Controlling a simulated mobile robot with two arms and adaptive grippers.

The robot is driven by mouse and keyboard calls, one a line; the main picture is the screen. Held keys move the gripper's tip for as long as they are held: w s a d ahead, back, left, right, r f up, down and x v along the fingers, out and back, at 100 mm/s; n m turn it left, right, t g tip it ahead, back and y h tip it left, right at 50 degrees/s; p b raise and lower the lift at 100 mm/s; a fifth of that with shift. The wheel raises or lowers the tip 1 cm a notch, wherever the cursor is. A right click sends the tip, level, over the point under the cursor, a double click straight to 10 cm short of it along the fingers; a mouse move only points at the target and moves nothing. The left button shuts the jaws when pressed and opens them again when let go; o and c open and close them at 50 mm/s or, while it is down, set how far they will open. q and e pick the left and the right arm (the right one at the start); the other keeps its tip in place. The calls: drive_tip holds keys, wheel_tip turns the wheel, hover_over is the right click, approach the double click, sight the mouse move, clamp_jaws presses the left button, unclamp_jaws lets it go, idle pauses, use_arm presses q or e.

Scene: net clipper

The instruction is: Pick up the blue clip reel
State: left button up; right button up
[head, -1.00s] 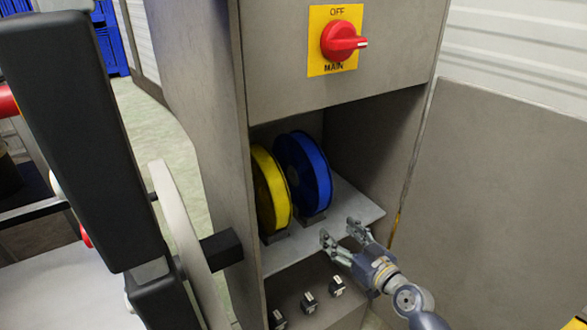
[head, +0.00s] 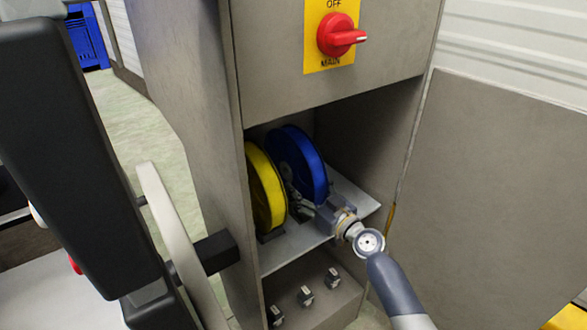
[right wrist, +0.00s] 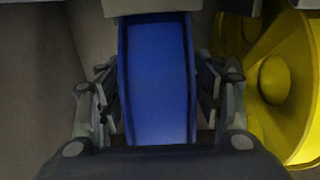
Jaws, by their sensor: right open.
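The blue clip reel (head: 305,158) stands upright on the cabinet shelf, to the right of the yellow reel (head: 266,188). My right gripper (head: 293,192) reaches into the compartment at the lower front of the blue reel. In the right wrist view the blue reel (right wrist: 157,85) stands between the open fingers of the right gripper (right wrist: 157,95), one on each side. A narrow dark gap shows beside the reel; contact cannot be told. The yellow reel (right wrist: 285,85) is just beyond the right-hand finger. My left gripper is not in view.
The shelf (head: 353,196) lies in an open compartment of the grey cabinet (head: 195,110), with side walls close around. Above is a red main switch (head: 340,34). Below the shelf are several small switches (head: 305,295). A grey panel (head: 490,190) stands right.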

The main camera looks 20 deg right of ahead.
sight(301, 153)
drive_tip(key=shift+x, duration=1.1)
clamp_jaws()
wheel_tip(301, 153, up, 9)
drive_tip(key=p, duration=0.3)
drive_tip(key=shift+f, duration=0.1)
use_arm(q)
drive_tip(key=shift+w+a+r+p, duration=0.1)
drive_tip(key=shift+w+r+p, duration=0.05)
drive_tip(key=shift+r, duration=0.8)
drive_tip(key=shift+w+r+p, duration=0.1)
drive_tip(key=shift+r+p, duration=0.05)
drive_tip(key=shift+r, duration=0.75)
use_arm(e)
drive_tip(key=shift+r, duration=0.65)
